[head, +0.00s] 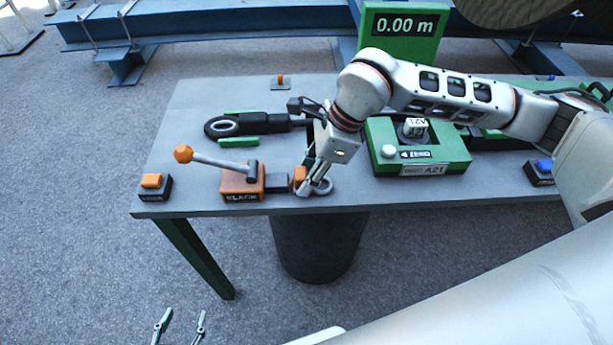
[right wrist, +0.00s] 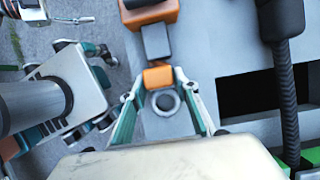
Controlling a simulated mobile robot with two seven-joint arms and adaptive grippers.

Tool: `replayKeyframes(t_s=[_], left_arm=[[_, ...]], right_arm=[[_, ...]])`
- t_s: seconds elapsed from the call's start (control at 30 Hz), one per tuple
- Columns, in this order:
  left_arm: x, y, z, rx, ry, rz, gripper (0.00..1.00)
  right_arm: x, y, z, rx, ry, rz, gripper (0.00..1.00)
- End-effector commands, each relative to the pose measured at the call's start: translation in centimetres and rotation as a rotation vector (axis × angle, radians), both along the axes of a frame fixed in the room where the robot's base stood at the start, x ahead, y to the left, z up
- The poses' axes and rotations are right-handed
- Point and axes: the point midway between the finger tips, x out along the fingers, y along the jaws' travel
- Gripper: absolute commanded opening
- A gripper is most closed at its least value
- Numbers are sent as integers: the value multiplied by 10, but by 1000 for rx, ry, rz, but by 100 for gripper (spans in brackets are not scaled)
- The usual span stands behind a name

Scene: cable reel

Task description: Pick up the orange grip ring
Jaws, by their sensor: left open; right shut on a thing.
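The grip ring is an orange block with a grey ring on it. Its orange part (head: 299,177) shows at the table's front edge in the head view, just right of the dark stub of the orange lever box. My right gripper (head: 306,188) is shut on it from the right. In the right wrist view the orange part (right wrist: 158,77) sits between the two fingertips (right wrist: 160,80), with the grey ring (right wrist: 165,102) between the fingers. Whether it touches the stub is unclear. My left gripper (head: 180,328) is open and empty, low in front of the table.
The orange lever box (head: 240,182) with an orange-knobbed lever stands left of the ring. A green device (head: 448,160) is to the right. A black ring-ended tool (head: 245,124) lies behind. A dark bin (head: 315,250) stands under the table (head: 190,98). An orange button box (head: 154,187) is at the left corner.

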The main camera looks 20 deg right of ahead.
Motion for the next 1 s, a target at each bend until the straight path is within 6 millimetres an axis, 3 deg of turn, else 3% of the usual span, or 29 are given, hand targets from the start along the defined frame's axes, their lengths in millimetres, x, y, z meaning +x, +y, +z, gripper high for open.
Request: replayKeyframes(t_s=[0.27, 0.7, 1.0], left_arm=[[3, -1, 8, -4, -10, 1, 47], [11, -2, 21, -15, -25, 4, 47], [7, -3, 19, -19, -17, 4, 47]], right_arm=[[2, 0, 37, 1, -9, 0, 3], [2, 0, 152, 1, -10, 1, 3], [1, 0, 193, 1, -4, -1, 3]])
